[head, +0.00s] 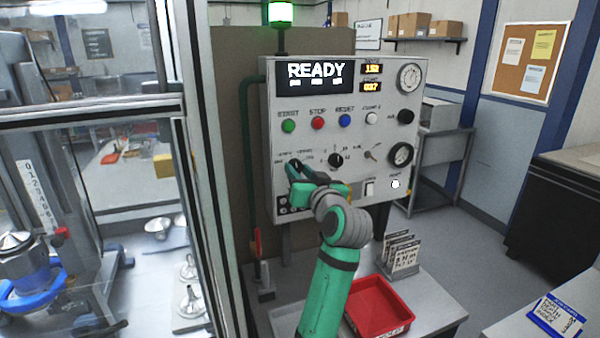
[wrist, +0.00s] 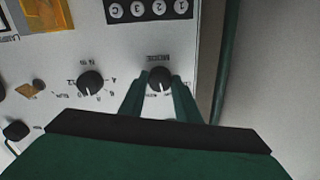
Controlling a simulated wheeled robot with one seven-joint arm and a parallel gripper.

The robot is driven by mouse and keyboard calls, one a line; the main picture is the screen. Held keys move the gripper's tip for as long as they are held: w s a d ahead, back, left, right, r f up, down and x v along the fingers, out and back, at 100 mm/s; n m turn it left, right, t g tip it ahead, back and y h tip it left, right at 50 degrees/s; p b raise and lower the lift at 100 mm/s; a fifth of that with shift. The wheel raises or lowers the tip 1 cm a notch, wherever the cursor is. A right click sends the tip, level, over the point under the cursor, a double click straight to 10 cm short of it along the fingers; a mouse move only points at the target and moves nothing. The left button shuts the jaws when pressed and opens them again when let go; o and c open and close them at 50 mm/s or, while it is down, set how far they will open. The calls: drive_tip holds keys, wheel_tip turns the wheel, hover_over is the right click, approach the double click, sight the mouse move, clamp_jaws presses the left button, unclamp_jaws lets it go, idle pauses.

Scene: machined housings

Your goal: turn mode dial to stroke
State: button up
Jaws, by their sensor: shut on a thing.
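The mode dial (wrist: 160,77) is a small round black knob with a white pointer line, on the light grey control panel (head: 350,115). In the wrist view, which shows the panel upside down, the MODE label is beside it and the pointer runs down the picture. The small labels around it are too blurred or covered to read. My gripper (wrist: 159,80) has one finger on each side of the dial and is shut on it. In the head view my gripper (head: 293,168) is at the panel's lower left and largely hides the dial.
A second black dial (head: 335,159) is just right of my gripper. Green, red and blue buttons (head: 317,123) sit above, under a display (head: 315,72) reading READY. A red tray (head: 378,308) and a card rack (head: 403,254) stand below. A glazed enclosure frame (head: 180,130) stands left.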

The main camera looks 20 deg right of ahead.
drive_tip(key=m, duration=0.4)
drive_tip(key=shift+m, duration=0.4)
drive_tip(key=shift+w+m, duration=0.1)
drive_tip(key=shift+m, duration=0.7)
drive_tip(key=o, duration=1.1)
drive_tip(key=s, duration=1)
drive_tip(key=shift+s+d, duration=0.15)
drive_tip(key=shift+s, duration=0.25)
drive_tip(key=shift+w, duration=0.1)
